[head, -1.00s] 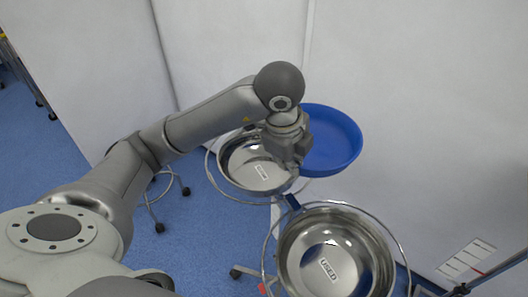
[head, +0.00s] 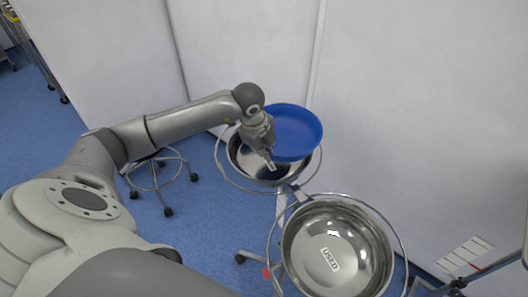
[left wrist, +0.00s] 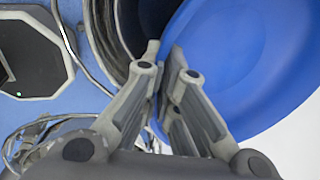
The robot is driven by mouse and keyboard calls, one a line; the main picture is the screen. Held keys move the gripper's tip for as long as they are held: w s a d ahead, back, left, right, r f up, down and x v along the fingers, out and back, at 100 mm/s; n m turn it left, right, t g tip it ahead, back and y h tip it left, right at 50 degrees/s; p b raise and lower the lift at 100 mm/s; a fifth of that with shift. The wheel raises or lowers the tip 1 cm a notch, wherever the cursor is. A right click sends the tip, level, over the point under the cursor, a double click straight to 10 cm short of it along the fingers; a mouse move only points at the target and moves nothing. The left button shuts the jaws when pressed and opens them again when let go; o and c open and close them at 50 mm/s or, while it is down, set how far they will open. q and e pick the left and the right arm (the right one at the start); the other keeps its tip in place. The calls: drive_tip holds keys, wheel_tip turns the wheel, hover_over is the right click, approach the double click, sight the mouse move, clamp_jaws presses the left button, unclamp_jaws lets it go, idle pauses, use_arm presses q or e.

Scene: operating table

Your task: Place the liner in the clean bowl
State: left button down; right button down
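The liner (head: 296,132) is a round blue basin, held over the right and far part of the clean bowl. The clean bowl (head: 243,164) is steel, in a ring stand, partly hidden by the liner and my gripper. My left gripper (head: 271,165) is over this bowl. In the left wrist view its fingers (left wrist: 165,52) are close together on the rim of the liner (left wrist: 240,60), one on each side. The dark bowl wall (left wrist: 125,30) shows behind the fingers. The liner's underside is hidden. My right gripper is not in view.
A second steel bowl (head: 318,223) labelled USED sits in the nearer ring of the same stand. White walls (head: 425,110) rise close behind and to the right. A wheeled base (head: 158,175) stands on the blue floor at left.

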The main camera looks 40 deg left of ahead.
use_arm(q)
drive_tip(key=shift+x, duration=0.8)
drive_tip(key=shift+s+d, duration=0.1)
drive_tip(key=shift+s, duration=0.1)
drive_tip(key=shift+f+b, duration=0.45)
drive_tip(key=shift+f, duration=0.15)
drive_tip(key=c, duration=1.6)
unclamp_jaws()
drive_tip(key=shift+r, duration=0.1)
drive_tip(key=shift+c, duration=0.2)
drive_tip(key=b+v, duration=0.1)
drive_tip(key=v, duration=1.2)
